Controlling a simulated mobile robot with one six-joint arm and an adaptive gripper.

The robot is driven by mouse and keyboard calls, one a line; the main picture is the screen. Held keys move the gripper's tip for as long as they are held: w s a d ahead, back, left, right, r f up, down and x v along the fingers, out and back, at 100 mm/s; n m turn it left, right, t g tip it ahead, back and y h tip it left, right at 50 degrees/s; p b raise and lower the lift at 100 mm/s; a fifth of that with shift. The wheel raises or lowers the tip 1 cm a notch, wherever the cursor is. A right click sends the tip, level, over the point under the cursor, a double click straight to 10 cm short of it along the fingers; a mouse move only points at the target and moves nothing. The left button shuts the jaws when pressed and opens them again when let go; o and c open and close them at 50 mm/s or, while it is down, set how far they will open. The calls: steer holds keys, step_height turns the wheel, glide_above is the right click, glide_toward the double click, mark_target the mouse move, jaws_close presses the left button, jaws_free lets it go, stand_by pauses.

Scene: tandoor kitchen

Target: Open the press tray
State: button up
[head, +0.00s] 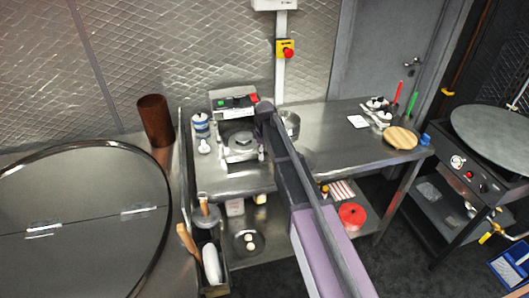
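The press (235,103) stands at the back left of the steel table, with a green button and a red part on its top box. Its tray (241,146) shows as a round metal plate low at the front, with small light fittings on both sides. I cannot tell from here how far out the tray is. My arm reaches up from the bottom, and its dark end, with my gripper (265,110), is at the press's right side. The fingers are too small and hidden to make out, and I cannot tell whether they touch the press.
A blue-and-white container (201,125) stands left of the press, and a metal pot (291,122) right of it. A large round lid (75,215) fills the left. A red emergency button (288,53) is on the wall.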

steer(key=shift+w, duration=0.2)
stand_by(0.3)
steer(key=shift+w+a, duration=0.15)
steer(key=shift+w, duration=0.3)
steer(key=shift+w+a+r+p, duration=0.2)
steer(key=shift+w+r+p, duration=0.05)
steer(key=shift+w, duration=0.45)
steer(key=shift+w+a+r+p, duration=0.2)
steer(key=shift+w+p, duration=0.05)
steer(key=shift+w, duration=0.4)
step_height(320, 180, up, 13)
steer(key=p, duration=1.3)
steer(key=s+d+f+m+b, duration=0.2)
steer(key=s+d, duration=0.4)
steer(key=s, duration=0.3)
steer(key=s+d+f+m+b, duration=0.3)
steer(key=s+d+m, duration=0.2)
steer(key=s, duration=0.4)
steer(key=s+d+f+m+b, duration=0.2)
steer(key=s+d+m+b, duration=0.1)
steer(key=s+d, duration=0.4)
steer(key=shift+s+d+f+m, duration=0.2)
steer(key=shift+s+f+m, duration=0.35)
steer(key=shift+s, duration=1)
steer(key=shift+r, duration=0.15)
